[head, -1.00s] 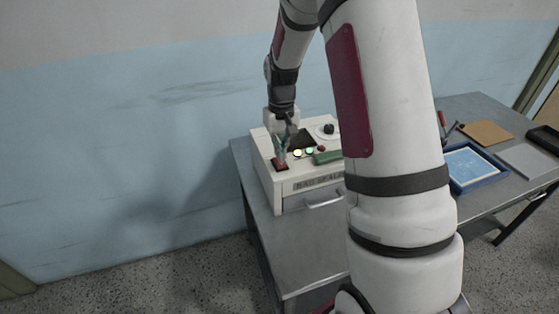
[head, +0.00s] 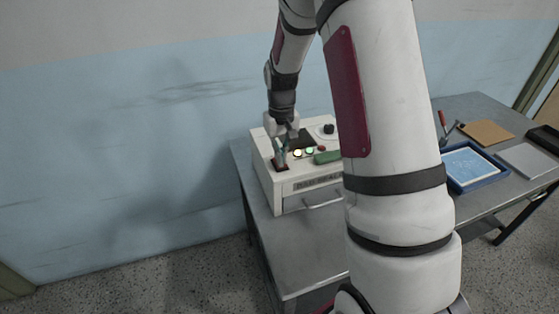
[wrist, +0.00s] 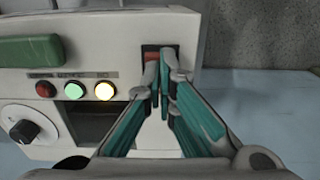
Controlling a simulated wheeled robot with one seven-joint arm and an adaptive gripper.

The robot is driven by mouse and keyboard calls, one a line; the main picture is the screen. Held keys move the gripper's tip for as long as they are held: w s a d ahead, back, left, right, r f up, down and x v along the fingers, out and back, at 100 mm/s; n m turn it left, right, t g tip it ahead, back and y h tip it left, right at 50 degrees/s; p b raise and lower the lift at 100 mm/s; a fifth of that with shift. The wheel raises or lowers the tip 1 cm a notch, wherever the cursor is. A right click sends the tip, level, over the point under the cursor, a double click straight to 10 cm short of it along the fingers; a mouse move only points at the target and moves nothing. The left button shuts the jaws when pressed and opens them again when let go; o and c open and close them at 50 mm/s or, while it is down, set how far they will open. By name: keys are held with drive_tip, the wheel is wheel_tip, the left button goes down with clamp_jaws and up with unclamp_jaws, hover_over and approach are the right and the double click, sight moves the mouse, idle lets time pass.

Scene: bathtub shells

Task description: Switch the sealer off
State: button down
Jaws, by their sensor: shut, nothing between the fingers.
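The sealer (head: 265,178) is a white box with a drawer-like handle on its front, standing on a grey metal table. Its red rocker switch (wrist: 150,51) sits in a dark frame near the edge of the top panel. The green lamp (wrist: 74,91) and yellow lamp (wrist: 105,90) glow; the red lamp (wrist: 45,89) looks unlit. My gripper (wrist: 161,66) is shut and empty, its teal fingers together with the tips at the switch, covering part of it. I cannot tell whether the tips touch it. In the head view my gripper (head: 281,154) is over the switch corner.
A green handle (wrist: 30,51) and a black knob (wrist: 24,131) are on the sealer's panel. A blue tray (head: 490,177), a brown board (head: 486,132) and a grey plate (head: 528,160) lie on the table to the right. A blue wall is behind.

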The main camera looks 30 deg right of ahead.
drive_tip(key=shift+f, duration=0.4)
drive_tip(key=shift+r, duration=0.1)
drive_tip(key=shift+r+p, duration=0.9)
drive_tip(key=shift+r, duration=2.5)
drive_tip(key=shift+r, duration=0.1)
drive_tip(key=s+a+r+n+t, duration=0.1)
drive_tip(key=s+a+r+t, duration=0.1)
drive_tip(key=s+a+r, duration=0.6)
drive_tip(key=s+a+r+n+t, duration=0.1)
drive_tip(key=s+a+r+t, duration=0.15)
drive_tip(key=s+r, duration=0.8)
drive_tip(key=s+a+r+t, duration=0.1)
drive_tip(key=s+a, duration=0.2)
drive_tip(key=s, duration=0.5)
drive_tip(key=shift+a+r, duration=0.2)
drive_tip(key=shift+r, duration=0.15)
